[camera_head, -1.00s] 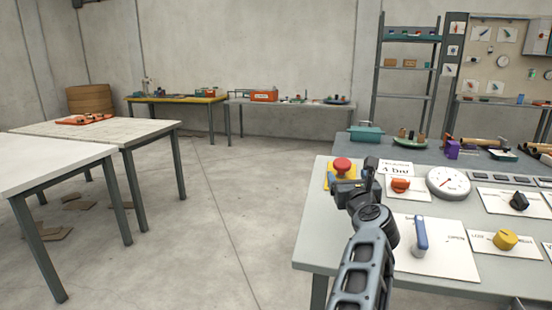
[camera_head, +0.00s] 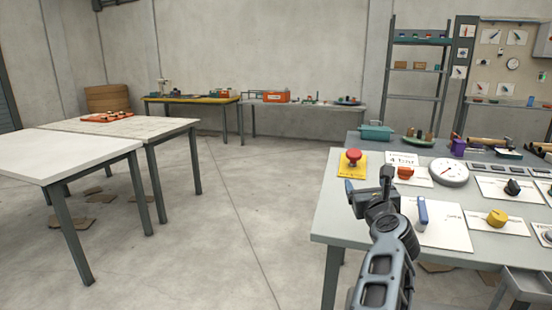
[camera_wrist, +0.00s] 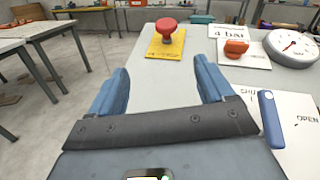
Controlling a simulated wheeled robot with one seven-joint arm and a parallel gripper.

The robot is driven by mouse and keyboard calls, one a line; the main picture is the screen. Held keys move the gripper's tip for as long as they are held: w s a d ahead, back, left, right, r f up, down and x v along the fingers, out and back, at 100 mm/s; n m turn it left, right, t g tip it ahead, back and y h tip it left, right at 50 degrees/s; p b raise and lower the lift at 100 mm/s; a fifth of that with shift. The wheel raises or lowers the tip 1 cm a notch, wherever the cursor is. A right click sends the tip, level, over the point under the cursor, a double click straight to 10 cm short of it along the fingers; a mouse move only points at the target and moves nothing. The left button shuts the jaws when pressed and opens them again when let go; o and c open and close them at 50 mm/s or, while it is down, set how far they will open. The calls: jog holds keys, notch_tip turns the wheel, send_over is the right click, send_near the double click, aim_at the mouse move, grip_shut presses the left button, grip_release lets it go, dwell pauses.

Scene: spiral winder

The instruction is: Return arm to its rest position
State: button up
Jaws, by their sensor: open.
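My gripper (camera_head: 369,186) is in the lower right of the head view, over the near left part of the grey control table (camera_head: 335,225). In the wrist view its two blue fingers (camera_wrist: 161,88) are apart with nothing between them. The red mushroom button on its yellow plate (camera_head: 353,158) stands beyond the gripper and apart from it; it also shows in the wrist view (camera_wrist: 167,28). The blue lever (camera_head: 422,211) is just right of my wrist, and in the wrist view (camera_wrist: 270,120) it lies right of the fingers.
The orange knob (camera_head: 405,173), gauge (camera_head: 449,172), black knob (camera_head: 512,187) and yellow knob (camera_head: 497,217) sit on the control table. A teal box (camera_head: 376,131) stands behind. White tables (camera_head: 70,155) are at left. The floor (camera_head: 225,230) between is mostly clear.

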jog(key=s+d+f+n+h, duration=0.3)
jog(key=s+d+f+n, duration=0.2)
jog(key=s+d+n, duration=0.55)
jog(key=s+d+f+n+y, duration=0.1)
jog(key=s+d+f+n, duration=0.15)
jog(key=s+n, duration=0.4)
jog(key=s+d+f+n, duration=0.2)
jog(key=s+f+n, duration=0.15)
jog(key=s, duration=0.55)
jog(key=s+a+f+n+g+y, duration=0.1)
jog(key=s+a+f+n, duration=0.3)
jog(key=s, duration=0.7)
jog(key=s+a+f+n+y, duration=0.1)
jog(key=s+a+n+y, duration=0.1)
jog(key=s+n, duration=0.65)
jog(key=s+a+r+n+g, duration=0.1)
jog(key=s+a+r, duration=0.2)
jog(key=s, duration=0.6)
jog(key=s+a+r+n+g, duration=0.1)
jog(key=s+a+r, duration=0.1)
jog(key=s+a, duration=0.5)
jog(key=s, duration=0.3)
jog(key=shift+r+y, duration=0.3)
jog(key=shift+r, duration=0.1)
